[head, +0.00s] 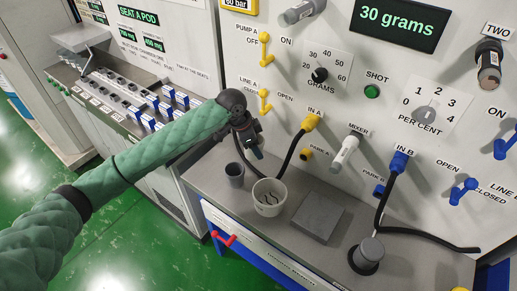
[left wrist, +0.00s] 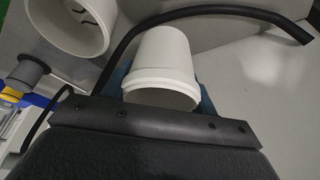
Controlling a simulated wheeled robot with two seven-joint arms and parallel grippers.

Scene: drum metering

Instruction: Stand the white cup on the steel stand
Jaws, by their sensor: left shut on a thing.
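The white cup (left wrist: 165,58) is between the fingers of my left gripper in the left wrist view, its wider rimmed end towards my wrist and its narrower end away. In the head view my left gripper (head: 252,143) is shut and held above the back left of the grey counter; the cup is mostly hidden there behind the gripper. A flat square grey plate (head: 320,217), which looks like the steel stand, lies on the counter to the right of the gripper, with nothing on it. My right gripper is not in view.
A larger white tub (head: 268,198) with dark marks inside stands between the gripper and the plate. A small grey cup (head: 235,176) is left of it. A grey cylinder (head: 370,250) stands at the right. Black hoses (head: 390,205) hang from the panel.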

